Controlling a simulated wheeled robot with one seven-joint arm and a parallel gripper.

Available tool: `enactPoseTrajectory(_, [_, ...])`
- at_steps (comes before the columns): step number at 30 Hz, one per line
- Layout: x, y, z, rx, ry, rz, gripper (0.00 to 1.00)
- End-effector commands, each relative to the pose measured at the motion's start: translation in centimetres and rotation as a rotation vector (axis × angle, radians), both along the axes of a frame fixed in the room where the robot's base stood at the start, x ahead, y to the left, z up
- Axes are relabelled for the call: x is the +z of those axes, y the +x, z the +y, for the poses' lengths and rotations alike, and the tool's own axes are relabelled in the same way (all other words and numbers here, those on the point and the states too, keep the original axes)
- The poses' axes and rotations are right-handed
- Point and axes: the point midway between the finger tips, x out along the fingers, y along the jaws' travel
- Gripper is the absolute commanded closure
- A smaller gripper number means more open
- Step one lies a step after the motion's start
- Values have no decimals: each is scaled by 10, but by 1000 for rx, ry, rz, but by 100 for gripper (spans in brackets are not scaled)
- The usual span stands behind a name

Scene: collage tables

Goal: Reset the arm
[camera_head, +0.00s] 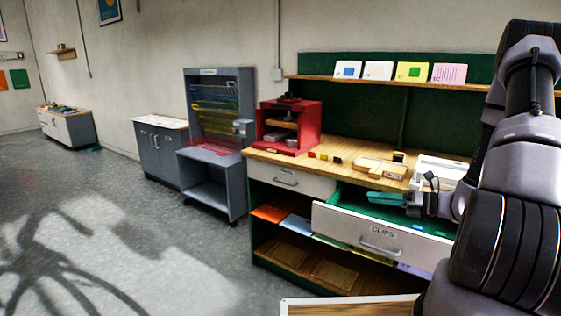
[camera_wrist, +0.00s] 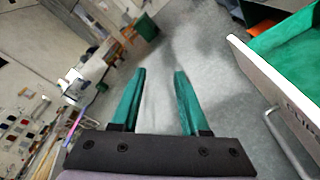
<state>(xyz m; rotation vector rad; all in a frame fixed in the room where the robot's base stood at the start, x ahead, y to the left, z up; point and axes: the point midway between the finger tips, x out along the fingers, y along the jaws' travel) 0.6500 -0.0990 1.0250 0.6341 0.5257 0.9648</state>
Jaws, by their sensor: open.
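My arm comes in from the right side of the head view. My gripper (camera_head: 388,198) has teal fingers and lies over the open drawer marked CLIPS (camera_head: 375,240), whose inside is green. In the wrist view my gripper (camera_wrist: 160,90) shows two teal fingers spread apart with nothing between them, only grey floor beyond. The drawer's white front and handle (camera_wrist: 290,140) stand to the right of the fingers there, apart from them. My forearm hides the right end of the drawer and bench in the head view.
The wooden bench top (camera_head: 330,174) holds a red cabinet (camera_head: 288,125), small blocks, a wooden tray (camera_head: 380,168) and a white box (camera_head: 445,170). A shelf with several cards (camera_head: 411,71) hangs above. Grey cabinets (camera_head: 163,150) stand left. The floor (camera_head: 120,220) at the left is clear.

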Motion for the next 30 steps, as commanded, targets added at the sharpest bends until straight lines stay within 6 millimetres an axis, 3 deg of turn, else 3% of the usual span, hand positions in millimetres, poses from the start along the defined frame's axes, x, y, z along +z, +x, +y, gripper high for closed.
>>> enactPoseTrajectory(1, [20,-4,10,78,-72,-63,55])
enactPoseTrajectory(3, [41,-13,23,188,-171,-145,55])
enactPoseTrajectory(13, [122,-68,61,669,-637,-556,55])
enactPoseTrajectory(21, [177,-112,67,1007,-1033,-919,55])
enactPoseTrajectory(30, [244,-152,56,1289,-1500,-1331,55])
